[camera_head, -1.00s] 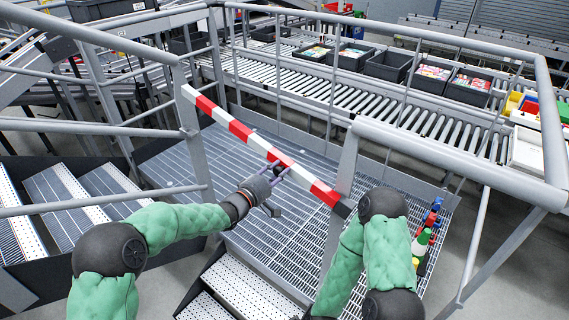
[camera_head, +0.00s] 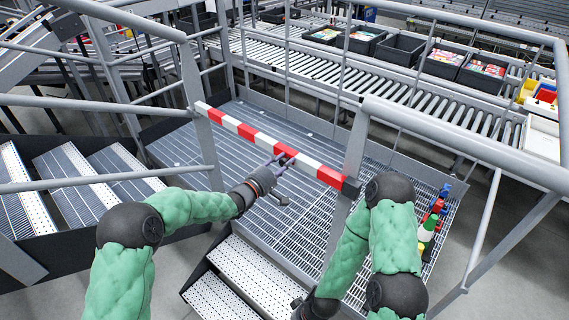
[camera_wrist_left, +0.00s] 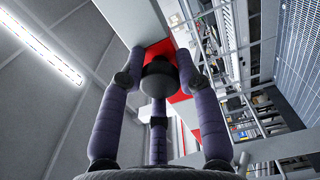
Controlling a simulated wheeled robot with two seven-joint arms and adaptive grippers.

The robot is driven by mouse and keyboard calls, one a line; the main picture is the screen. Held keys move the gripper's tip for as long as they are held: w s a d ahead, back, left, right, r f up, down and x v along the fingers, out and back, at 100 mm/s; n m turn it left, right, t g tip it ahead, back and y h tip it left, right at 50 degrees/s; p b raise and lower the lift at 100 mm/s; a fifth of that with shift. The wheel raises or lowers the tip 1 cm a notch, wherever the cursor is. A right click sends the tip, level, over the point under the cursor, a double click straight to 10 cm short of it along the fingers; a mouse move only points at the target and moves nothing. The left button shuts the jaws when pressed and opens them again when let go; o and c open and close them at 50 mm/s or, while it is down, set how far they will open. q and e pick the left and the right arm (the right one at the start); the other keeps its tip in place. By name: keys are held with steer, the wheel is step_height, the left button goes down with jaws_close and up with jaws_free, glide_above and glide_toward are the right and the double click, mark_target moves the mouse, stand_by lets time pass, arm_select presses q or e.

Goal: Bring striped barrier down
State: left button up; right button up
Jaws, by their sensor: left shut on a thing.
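The red-and-white striped barrier (camera_head: 246,131) spans the gap between two grey railing posts in the head view. Its dark end is by the right post, and its other end is beside the left post; I cannot tell whether it touches there. My left gripper (camera_head: 283,160) is shut on the barrier, right of its middle. In the left wrist view, the fingers (camera_wrist_left: 160,62) lie on both sides of the barrier (camera_wrist_left: 118,12), whose red part is partly hidden behind them. My right gripper (camera_head: 299,304) is low at the bottom edge, mostly hidden by its wrist.
Grey handrails (camera_head: 465,140) frame the grated platform (camera_head: 300,208). Perforated steps (camera_head: 252,268) are below my arms, and more steps (camera_head: 75,180) are at left. Spray bottles (camera_head: 432,225) stand at the platform's right edge. A roller conveyor (camera_head: 400,105) with bins runs behind.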

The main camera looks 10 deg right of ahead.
arm_select(q)
steer(key=o, duration=1)
steer(key=shift+w+a, duration=0.2)
steer(key=shift+a, duration=0.05)
steer(key=shift+c, duration=0.2)
steer(key=shift+o, duration=1)
steer(key=shift+w, duration=0.1)
steer(key=shift+a+f, duration=0.1)
steer(key=shift+f, duration=0.05)
steer(key=shift+s, duration=0.2)
steer(key=shift+s+a, duration=0.1)
steer(key=shift+s, duration=0.1)
steer(key=v, duration=1.1)
steer(key=shift+a, duration=0.25)
